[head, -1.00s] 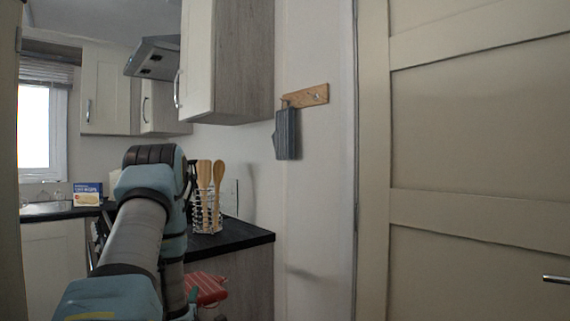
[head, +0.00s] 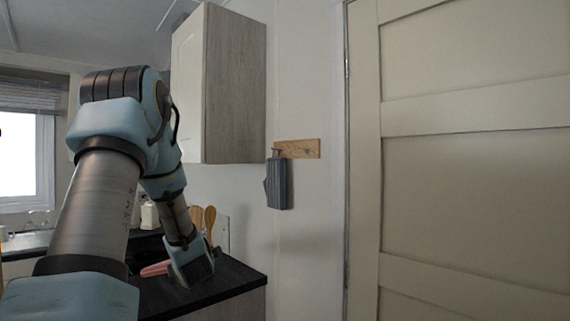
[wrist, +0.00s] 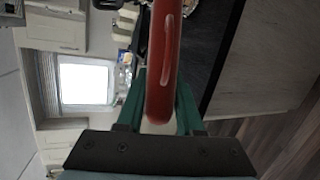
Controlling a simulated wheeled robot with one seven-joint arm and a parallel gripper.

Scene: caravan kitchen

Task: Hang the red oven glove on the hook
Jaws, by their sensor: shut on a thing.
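The red oven glove (wrist: 163,60) is held between the green fingers of my gripper (wrist: 160,100) in the wrist view, seen edge-on with a pale loop-like mark on it. In the head view a bit of the red glove (head: 156,269) sticks out to the left of my gripper, just above the dark worktop; whether it touches the worktop I cannot tell. The wooden hook rail (head: 311,148) is on the wall to the right and higher. A grey glove (head: 279,183) hangs from its left end. The rail's right part looks free.
The dark worktop (head: 225,288) ends below and left of the rail. Wooden utensils (head: 209,220) stand behind my gripper. A wall cupboard (head: 235,90) hangs left of the rail, and a panelled door (head: 470,180) fills the right. The wall below the rail is clear.

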